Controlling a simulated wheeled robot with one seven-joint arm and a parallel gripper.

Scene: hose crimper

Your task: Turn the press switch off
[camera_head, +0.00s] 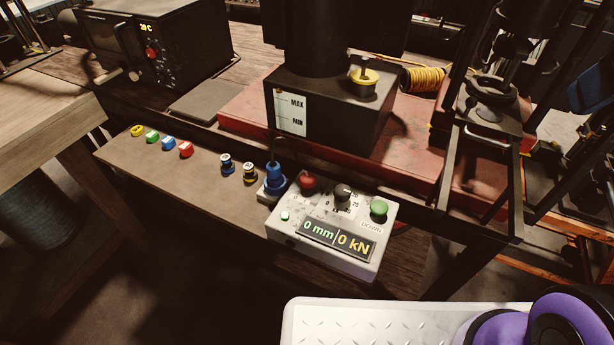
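The press control box (288,240) is a worn white box at the middle of the head view. Its display (336,238) is lit and reads 0 mm and 0 kN. On its top are a red button (308,182), a black dial (342,194) and a green button (379,208) by a DOWN label. A small green light (285,215) glows on its left side. A blue fitting (274,176) stands upright just left of the box. I cannot tell which part is the press switch. My gripper is not in view.
A dark press block (345,125) with MAX and MIN marks stands on a red base behind the box. Several coloured small pieces line the wooden shelf (205,200) to the left. A black unit (190,45) reading 20 C stands at the back left.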

